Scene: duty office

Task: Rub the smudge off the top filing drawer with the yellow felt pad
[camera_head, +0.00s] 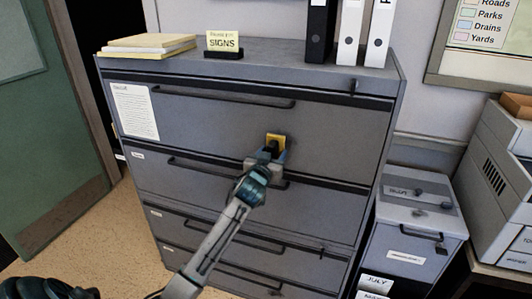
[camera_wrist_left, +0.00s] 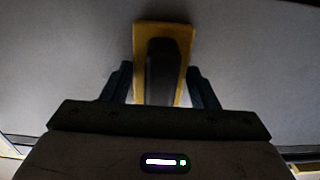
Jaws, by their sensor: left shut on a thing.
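The grey filing cabinet (camera_head: 330,135) stands ahead, its top drawer (camera_head: 215,118) closed, with a white paper label at its left. My left gripper (camera_head: 271,152) is shut on the dark grip of the yellow felt pad (camera_head: 275,138). The pad is at the lower part of the top drawer front, right of the middle. In the left wrist view the pad (camera_wrist_left: 184,35) lies against or very close to the grey drawer face (camera_wrist_left: 250,60); I cannot tell whether it touches. No smudge is visible; the pad or gripper may cover it. My right gripper is not in view.
Yellow folders (camera_head: 150,45), a signs card (camera_head: 222,41) and several binders (camera_head: 349,32) stand on the cabinet top. Drawer handles (camera_head: 225,96) stick out. A smaller grey cabinet (camera_head: 408,230) stands at right. A green door (camera_head: 45,130) is at left, with free floor (camera_head: 110,235) before it.

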